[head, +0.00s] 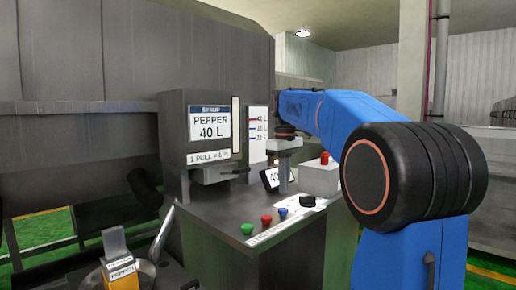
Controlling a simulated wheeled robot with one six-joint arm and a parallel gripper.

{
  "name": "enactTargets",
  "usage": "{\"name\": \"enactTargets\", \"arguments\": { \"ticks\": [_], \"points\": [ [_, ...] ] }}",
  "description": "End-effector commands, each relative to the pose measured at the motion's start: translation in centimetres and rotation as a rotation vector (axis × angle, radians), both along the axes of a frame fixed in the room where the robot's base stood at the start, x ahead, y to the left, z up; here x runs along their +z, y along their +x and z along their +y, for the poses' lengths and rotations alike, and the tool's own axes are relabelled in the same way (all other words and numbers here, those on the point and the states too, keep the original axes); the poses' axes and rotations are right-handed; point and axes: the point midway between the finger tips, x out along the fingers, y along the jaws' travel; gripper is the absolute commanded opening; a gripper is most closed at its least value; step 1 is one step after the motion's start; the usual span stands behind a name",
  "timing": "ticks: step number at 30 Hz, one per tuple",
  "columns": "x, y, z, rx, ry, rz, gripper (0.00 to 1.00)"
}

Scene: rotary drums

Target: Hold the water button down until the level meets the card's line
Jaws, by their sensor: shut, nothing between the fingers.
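A row of buttons runs along the front of the grey counter: a green one (247,229), a red one (267,220) and a blue one (283,212). I cannot read which is for water. My gripper (283,190) points down, shut and empty, behind the blue button in the picture; whether it touches anything is unclear. A tilted card (270,177) showing "40" is partly hidden by my gripper. A white scale (258,131) with litre marks, 40 L at the top, stands beside a pale vertical strip (236,127). I cannot make out a water level.
A grey machine (175,130) has a screen (209,123) reading "PEPPER 40 L" and a "1 PULL" label. A pale box (320,178) with a red button (324,158) stands right of my gripper. A black item (307,201) lies near the counter's right edge. A yellow pepper-labelled container (121,272) is lower left.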

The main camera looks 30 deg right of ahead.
Motion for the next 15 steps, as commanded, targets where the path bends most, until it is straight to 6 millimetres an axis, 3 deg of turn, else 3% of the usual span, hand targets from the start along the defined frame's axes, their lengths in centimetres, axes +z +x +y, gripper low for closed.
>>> {"name": "enactTargets", "arguments": {
  "ticks": [6,15],
  "points": [
    [4.3,0.1,0.0,0.000,-0.001,-0.005,0.00],
    [7.3,0.0,0.0,0.000,-0.001,-0.005,0.00]
  ]
}}
